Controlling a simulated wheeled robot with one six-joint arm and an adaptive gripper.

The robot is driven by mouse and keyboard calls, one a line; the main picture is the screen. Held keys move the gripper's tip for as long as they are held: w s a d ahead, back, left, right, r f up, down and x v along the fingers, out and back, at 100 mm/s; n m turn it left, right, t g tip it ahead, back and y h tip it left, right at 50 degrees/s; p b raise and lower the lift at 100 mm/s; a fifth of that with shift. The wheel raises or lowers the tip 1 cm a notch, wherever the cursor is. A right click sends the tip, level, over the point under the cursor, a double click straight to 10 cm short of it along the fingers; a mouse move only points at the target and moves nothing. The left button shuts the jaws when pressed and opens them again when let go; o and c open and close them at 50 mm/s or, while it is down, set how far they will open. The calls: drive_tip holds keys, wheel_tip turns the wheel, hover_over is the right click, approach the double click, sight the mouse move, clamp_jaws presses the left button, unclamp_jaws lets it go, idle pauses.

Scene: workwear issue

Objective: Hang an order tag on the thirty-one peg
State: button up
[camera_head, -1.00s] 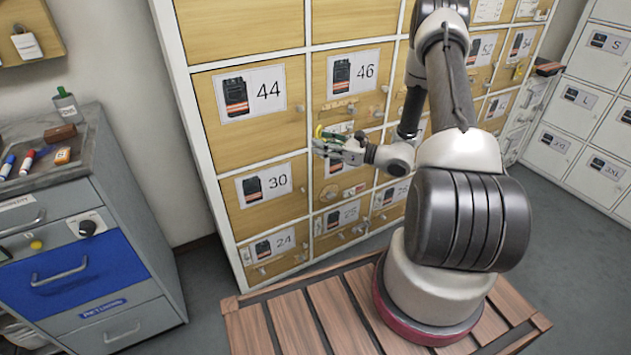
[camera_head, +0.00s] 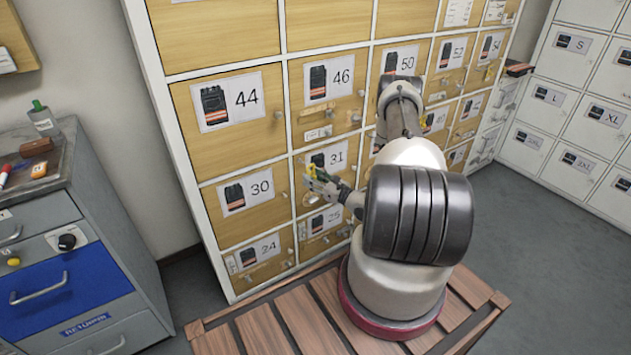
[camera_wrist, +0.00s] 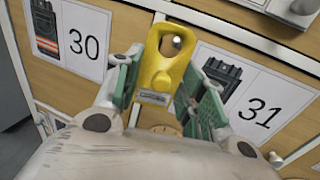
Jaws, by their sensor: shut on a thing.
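My gripper (camera_head: 318,182) is shut on a yellow order tag (camera_wrist: 163,68), which stands up between its green finger pads in the wrist view. The tag has a hole near its top and a small pale label low down. A pale round peg end (camera_wrist: 177,42) shows within the hole; I cannot tell whether it passes through. The thirty-one label (camera_wrist: 247,93) is just right of the tag in the wrist view. In the head view, the tag (camera_head: 313,172) is small, in front of the thirty-one door (camera_head: 339,157), partly covering its label.
The 30 door (camera_head: 247,192) is left of my gripper, the 46 door (camera_head: 330,82) above and the 25 door (camera_head: 327,222) below. A wooden pallet (camera_head: 262,332) lies on the floor. A grey drawer cabinet (camera_head: 110,250) stands at the left.

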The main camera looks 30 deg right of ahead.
sight(299, 168)
drive_tip(key=shift+w+a+f, duration=0.1)
drive_tip(key=shift+w+f, duration=0.05)
drive_tip(key=shift+w, duration=1.25)
drive_tip(key=shift+w+f, duration=0.1)
drive_tip(key=shift+w, duration=1.3)
drive_tip(key=shift+w+f, duration=0.25)
drive_tip(key=shift+w, duration=0.35)
drive_tip(key=shift+c, duration=0.4)
